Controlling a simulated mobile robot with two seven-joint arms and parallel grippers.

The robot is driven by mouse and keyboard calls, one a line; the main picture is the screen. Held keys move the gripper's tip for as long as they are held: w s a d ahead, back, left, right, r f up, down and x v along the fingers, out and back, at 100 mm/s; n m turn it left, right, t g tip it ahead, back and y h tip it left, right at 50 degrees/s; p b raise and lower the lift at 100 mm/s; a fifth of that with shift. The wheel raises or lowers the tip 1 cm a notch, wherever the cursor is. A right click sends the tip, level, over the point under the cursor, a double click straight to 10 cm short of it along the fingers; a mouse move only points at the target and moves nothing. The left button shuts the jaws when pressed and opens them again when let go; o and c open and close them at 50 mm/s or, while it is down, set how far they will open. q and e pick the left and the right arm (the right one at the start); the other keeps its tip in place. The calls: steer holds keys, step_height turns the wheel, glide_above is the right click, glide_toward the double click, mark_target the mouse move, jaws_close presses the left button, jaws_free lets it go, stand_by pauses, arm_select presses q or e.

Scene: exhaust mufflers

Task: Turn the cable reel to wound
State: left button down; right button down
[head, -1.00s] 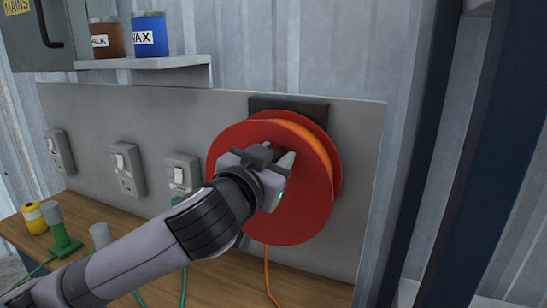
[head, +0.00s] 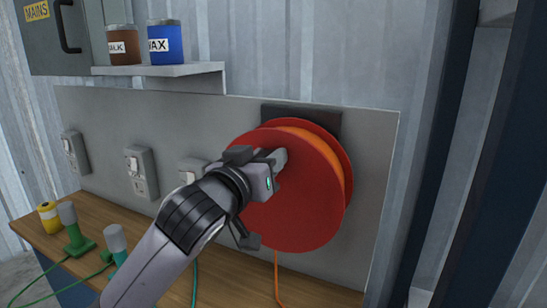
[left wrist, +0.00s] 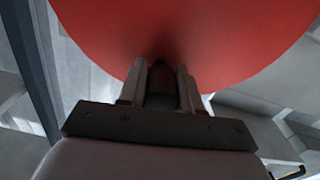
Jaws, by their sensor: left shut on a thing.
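The cable reel (head: 310,215) is a red disc with orange cable (head: 318,140) wound behind its front flange. It is mounted on the grey wall panel at the right. My left gripper (head: 279,158) is in front of the reel's upper left face. In the left wrist view its fingers (left wrist: 160,85) are shut on a dark reddish handle (left wrist: 161,76) that stands out from the red face. In the head view the handle is hidden by the gripper. My right gripper is in neither view.
A loose orange cable end (head: 278,285) hangs below the reel to the wooden bench (head: 325,292). Sockets (head: 142,172) line the panel at left. Green plugs (head: 75,230) and a yellow item (head: 48,217) stand on the bench. A shelf (head: 160,70) holds two tins.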

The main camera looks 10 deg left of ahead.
arm_select(q)
steer(key=shift+a, duration=0.1)
steer(key=c, duration=0.8)
jaws_free()
steer(key=shift+s+a+b, duration=0.15)
steer(key=shift+s+a, duration=0.1)
steer(key=shift+s, duration=0.9)
steer(key=shift+s+a+b, duration=0.1)
steer(key=shift+s+a, duration=0.1)
steer(key=shift+s, duration=1)
steer(key=shift+s+a+b, duration=0.15)
steer(key=shift+s+a, duration=0.1)
steer(key=shift+s, duration=0.9)
